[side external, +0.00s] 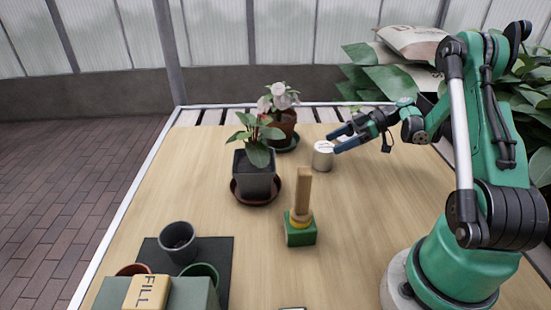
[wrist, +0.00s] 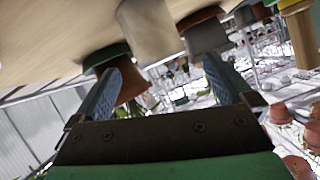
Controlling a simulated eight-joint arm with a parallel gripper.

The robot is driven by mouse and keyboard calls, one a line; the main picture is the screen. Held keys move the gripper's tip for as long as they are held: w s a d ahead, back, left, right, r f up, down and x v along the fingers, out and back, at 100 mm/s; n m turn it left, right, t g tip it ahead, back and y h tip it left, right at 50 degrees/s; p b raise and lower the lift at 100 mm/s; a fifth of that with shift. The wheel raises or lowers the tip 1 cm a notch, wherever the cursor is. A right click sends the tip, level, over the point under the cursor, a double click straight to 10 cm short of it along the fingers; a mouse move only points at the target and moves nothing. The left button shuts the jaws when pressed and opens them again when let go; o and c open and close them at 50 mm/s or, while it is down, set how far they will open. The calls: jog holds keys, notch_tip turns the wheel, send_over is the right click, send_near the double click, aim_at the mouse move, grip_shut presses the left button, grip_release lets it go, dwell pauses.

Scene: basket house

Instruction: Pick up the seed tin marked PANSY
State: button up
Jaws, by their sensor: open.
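A small pale cylindrical tin (side external: 322,158) stands upright on the wooden table. Its marking is too small to read in the side view, so I cannot tell whether it says PANSY. My gripper (side external: 337,139) is open with its blue fingers pointing left, close to the tin's upper right side. In the wrist view the tin (wrist: 150,30) appears tilted and beyond the fingertips, in the gap between the two open fingers (wrist: 165,75). No lettering shows on it there. Nothing is held.
A dark potted plant (side external: 256,180) and a terracotta flower pot (side external: 283,124) stand left of the tin. Empty pots (side external: 178,242) and a FILL block (side external: 147,291) are front left.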

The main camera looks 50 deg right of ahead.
aim_at(317, 151)
jog(key=shift+x, duration=2.95)
jog(key=shift+d+f, duration=0.1)
jog(key=c, duration=1.3)
